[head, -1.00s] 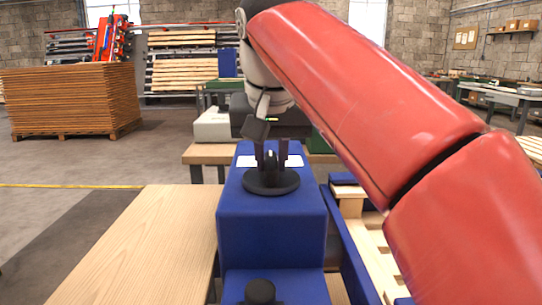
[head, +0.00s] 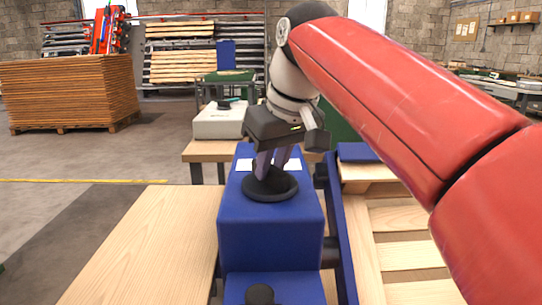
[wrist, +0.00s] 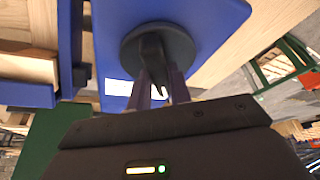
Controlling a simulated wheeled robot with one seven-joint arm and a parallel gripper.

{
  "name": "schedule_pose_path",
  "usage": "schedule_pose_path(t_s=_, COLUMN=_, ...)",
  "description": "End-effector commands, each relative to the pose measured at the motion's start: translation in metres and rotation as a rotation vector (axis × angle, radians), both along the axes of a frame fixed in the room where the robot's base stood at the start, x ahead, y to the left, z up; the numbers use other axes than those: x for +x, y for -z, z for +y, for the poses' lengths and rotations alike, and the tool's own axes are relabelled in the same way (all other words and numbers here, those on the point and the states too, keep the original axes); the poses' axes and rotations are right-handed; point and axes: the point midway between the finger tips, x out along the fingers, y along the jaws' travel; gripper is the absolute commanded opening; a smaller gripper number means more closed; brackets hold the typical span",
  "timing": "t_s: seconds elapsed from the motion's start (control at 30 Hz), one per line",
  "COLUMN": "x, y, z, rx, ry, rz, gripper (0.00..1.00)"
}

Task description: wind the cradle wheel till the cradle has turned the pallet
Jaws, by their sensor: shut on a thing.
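The cradle wheel (head: 284,190) is a black disc lying flat on top of a blue housing (head: 270,235). In the wrist view the wheel (wrist: 184,42) has a dark raised grip at its middle. My gripper (head: 270,172) comes down from above, tilted, with its fingers shut on that grip; the fingers (wrist: 161,78) partly hide it in the wrist view. To the right of the housing is the blue cradle, with a long bar (head: 343,240) beside the pale wooden pallet (head: 405,255). My red arm hides part of the pallet.
A wooden tabletop (head: 145,245) lies left of the housing. A black knob (head: 260,293) stands on the lower blue step in front. A bench with a grey box (head: 220,122) is behind. Stacked brown sheets (head: 70,95) stand far left, beyond open floor.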

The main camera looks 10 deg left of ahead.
Motion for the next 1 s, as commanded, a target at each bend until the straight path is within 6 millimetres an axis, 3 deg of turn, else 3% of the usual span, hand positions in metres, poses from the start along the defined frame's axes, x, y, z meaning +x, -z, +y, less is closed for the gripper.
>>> schedule_pose_path(t_s=1.0, x=0.0066, y=-0.0001, z=-0.0015, rx=0.003, ry=-0.961, rz=0.0, gripper=0.0)
